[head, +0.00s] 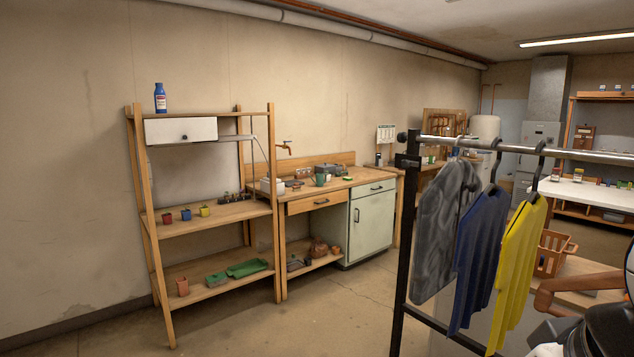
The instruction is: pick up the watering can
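I cannot make out a watering can for certain. Another small green item (217,279) lies on the lower shelf of the wooden rack, beside a green tray (247,268). My gripper is not in view; only dark and white parts, probably of my arm, show at the lower right edge.
A clothes rail (400,250) with grey (440,230), blue (480,250) and yellow (515,270) garments stands close on the right. A wooden rack (140,210) holds small pots and a blue bottle (160,98). The floor (330,310) before the counter is clear.

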